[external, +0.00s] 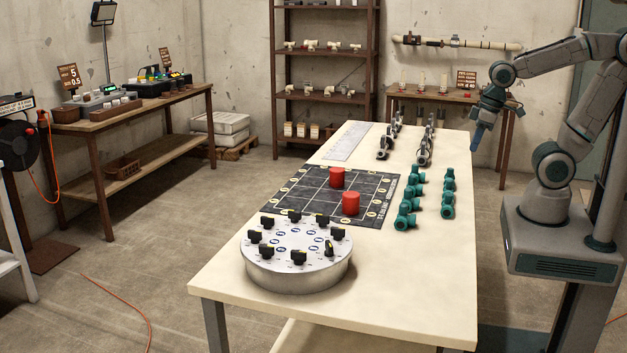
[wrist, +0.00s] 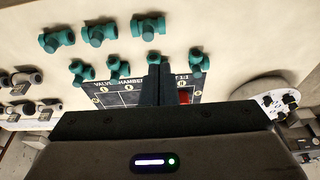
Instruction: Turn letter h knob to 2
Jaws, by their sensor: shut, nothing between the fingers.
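A round silver dial box (external: 298,272) stands at the near end of the table. Several black knobs sit around its top, among them one at the right (external: 329,248) with a yellow-green mark. Blue labels lie inside the ring of knobs. The letters are too small to read, so I cannot tell which knob is h. My gripper (external: 477,137) hangs beyond the table's right edge, well away from the dial box, with its fingers shut and empty. In the wrist view the shut fingers (wrist: 155,84) point over the table, and part of the dial box (wrist: 280,103) shows at the right.
A black chart board (external: 310,198) with two red cylinders (external: 337,178) lies behind the dial box. Teal fittings (external: 407,212) stand in rows on the right of the table. Grey-black fittings (external: 385,147) stand farther back. The table's near right area is clear.

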